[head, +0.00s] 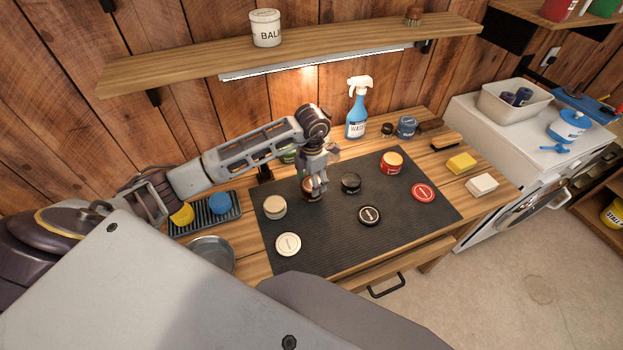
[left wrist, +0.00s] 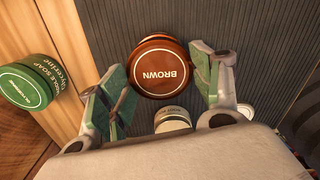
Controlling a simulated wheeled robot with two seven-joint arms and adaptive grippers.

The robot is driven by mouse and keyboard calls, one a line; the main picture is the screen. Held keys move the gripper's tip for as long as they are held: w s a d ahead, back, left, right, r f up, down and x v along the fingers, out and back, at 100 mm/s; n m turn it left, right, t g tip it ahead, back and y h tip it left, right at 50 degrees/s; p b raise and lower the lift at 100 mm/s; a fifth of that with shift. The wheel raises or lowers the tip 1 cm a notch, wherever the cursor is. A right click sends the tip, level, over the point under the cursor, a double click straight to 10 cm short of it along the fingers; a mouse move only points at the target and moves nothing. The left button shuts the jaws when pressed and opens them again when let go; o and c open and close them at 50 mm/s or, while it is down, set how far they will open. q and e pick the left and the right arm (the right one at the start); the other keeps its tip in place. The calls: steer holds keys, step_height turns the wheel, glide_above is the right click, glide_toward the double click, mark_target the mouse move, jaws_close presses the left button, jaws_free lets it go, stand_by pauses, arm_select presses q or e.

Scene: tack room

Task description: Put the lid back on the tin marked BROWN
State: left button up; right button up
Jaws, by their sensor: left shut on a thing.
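My left gripper (head: 318,190) points down over the dark mat and is shut on the brown lid marked BROWN (left wrist: 161,73). The lid lies between the green-padded fingers of the gripper (left wrist: 165,85) in the left wrist view, its lettering upside down. A brown rim shows beyond the lid's far edge, probably the brown tin (left wrist: 152,40) under it. In the head view the brown thing (head: 308,188) is partly hidden by the fingers. I cannot tell whether the lid is fully seated. My right gripper is not in view.
The mat (head: 330,235) also holds a cream tin (head: 274,209), black tin (head: 350,184) and red tin (head: 391,164), with the cream lid (head: 288,244), black lid (head: 369,215) and red lid (head: 423,192) beside them. A green saddle soap tin (left wrist: 28,85) and blue spray bottle (head: 356,115) stand behind.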

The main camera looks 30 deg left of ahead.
arm_select(q)
steer(key=shift+f+b, duration=0.3)
steer(key=shift+f, duration=0.35)
steer(key=shift+f, duration=0.1)
steer(key=o, duration=0.8)
steer(key=shift+r, duration=6)
